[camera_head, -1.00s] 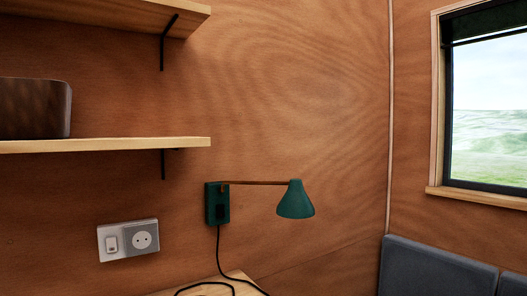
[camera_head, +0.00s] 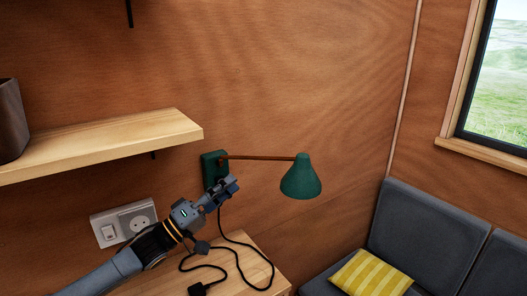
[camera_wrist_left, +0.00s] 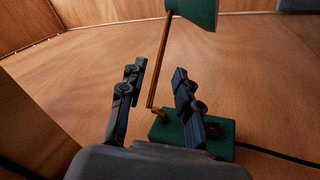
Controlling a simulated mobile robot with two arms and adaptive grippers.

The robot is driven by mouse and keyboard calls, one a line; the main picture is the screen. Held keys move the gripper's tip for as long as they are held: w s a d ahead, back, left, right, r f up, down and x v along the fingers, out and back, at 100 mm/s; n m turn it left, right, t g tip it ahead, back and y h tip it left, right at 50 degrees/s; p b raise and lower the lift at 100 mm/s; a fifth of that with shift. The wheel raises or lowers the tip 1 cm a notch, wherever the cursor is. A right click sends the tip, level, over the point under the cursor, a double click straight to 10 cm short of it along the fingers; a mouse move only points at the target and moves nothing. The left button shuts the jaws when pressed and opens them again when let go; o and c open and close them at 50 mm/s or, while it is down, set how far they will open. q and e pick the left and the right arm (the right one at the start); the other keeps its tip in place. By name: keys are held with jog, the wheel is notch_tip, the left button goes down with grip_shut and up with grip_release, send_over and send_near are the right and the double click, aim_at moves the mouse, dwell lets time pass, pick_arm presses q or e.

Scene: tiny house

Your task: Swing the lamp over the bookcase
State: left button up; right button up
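A green wall lamp has a conical shade (camera_head: 301,180), a thin copper-coloured arm (camera_head: 258,157) and a green wall box (camera_head: 209,163). Its arm points right along the wall. My left gripper (camera_head: 230,185) is just in front of the wall box, below the lamp arm's wall end. In the left wrist view the gripper (camera_wrist_left: 157,80) is open, with the lamp arm (camera_wrist_left: 158,60) seen between its fingers; I cannot tell whether they touch. A pale wooden top (camera_head: 252,258), possibly the bookcase, is below the lamp. My right gripper is not in view.
A black cord (camera_head: 240,245) hangs from the lamp onto the wooden top. A shelf (camera_head: 110,145) with a dark pot (camera_head: 10,120) is at left, above a wall socket (camera_head: 135,217). A grey sofa (camera_head: 425,235) with a yellow striped cushion (camera_head: 370,275) stands at right.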

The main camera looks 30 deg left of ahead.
aim_at(264, 159)
pick_arm(q)
jog(key=p+x, duration=0.3)
jog(key=x, duration=0.8)
jog(key=shift+a, duration=0.2)
jog(key=shift+w+d+p, duration=0.15)
jog(key=shift+w+p, duration=0.25)
jog(key=shift+w, duration=0.4)
jog(key=shift+d+r, duration=0.1)
jog(key=shift+s, duration=0.1)
grip_shut()
